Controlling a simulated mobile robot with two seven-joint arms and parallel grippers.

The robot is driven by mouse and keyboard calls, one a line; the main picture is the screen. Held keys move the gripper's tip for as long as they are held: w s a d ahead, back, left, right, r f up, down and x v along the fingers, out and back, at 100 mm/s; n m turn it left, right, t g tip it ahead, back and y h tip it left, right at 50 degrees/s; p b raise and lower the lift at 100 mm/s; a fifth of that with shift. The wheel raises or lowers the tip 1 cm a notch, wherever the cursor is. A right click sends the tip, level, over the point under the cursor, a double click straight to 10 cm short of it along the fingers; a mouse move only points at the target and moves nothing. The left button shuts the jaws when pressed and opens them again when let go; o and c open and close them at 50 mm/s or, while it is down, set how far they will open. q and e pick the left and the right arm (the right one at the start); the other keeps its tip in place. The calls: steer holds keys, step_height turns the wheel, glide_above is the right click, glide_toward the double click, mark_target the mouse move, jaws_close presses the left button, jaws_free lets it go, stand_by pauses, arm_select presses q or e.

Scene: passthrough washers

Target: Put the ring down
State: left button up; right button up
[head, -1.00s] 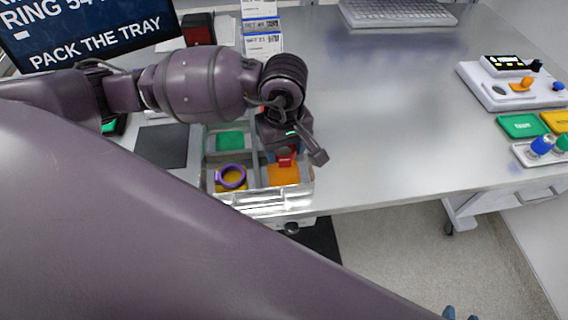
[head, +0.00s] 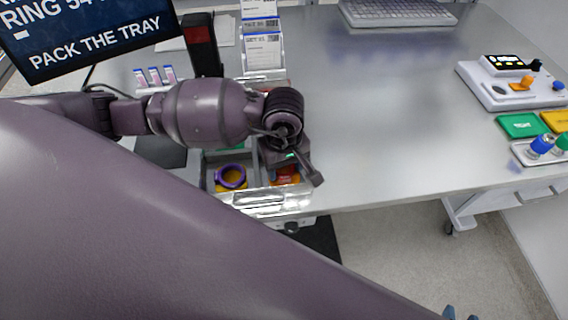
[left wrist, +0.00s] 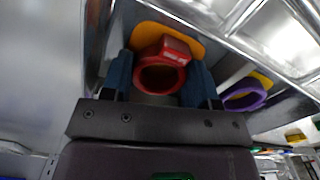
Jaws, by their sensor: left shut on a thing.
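My left gripper (head: 288,165) reaches down into the front right compartment of the grey tray (head: 270,202). In the left wrist view its two blue fingers (left wrist: 160,80) are shut on a red ring (left wrist: 160,76) with a small red block-like tab. The red ring (head: 287,172) shows only partly in the head view, over the orange pad (left wrist: 150,36) of that compartment. I cannot tell whether it touches the pad. Two blue tips of my right gripper (head: 461,314) show apart at the bottom edge, with nothing seen between them.
A purple ring (head: 231,176) lies on a yellow pad in the front left compartment, beyond a divider. A monitor (head: 90,35), a black and red device (head: 202,42) and card stands (head: 262,45) stand behind.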

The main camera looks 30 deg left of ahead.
arm_select(q)
steer(key=o, duration=0.6)
steer(key=shift+r, duration=0.1)
step_height(320, 180, up, 12)
stand_by(0.8)
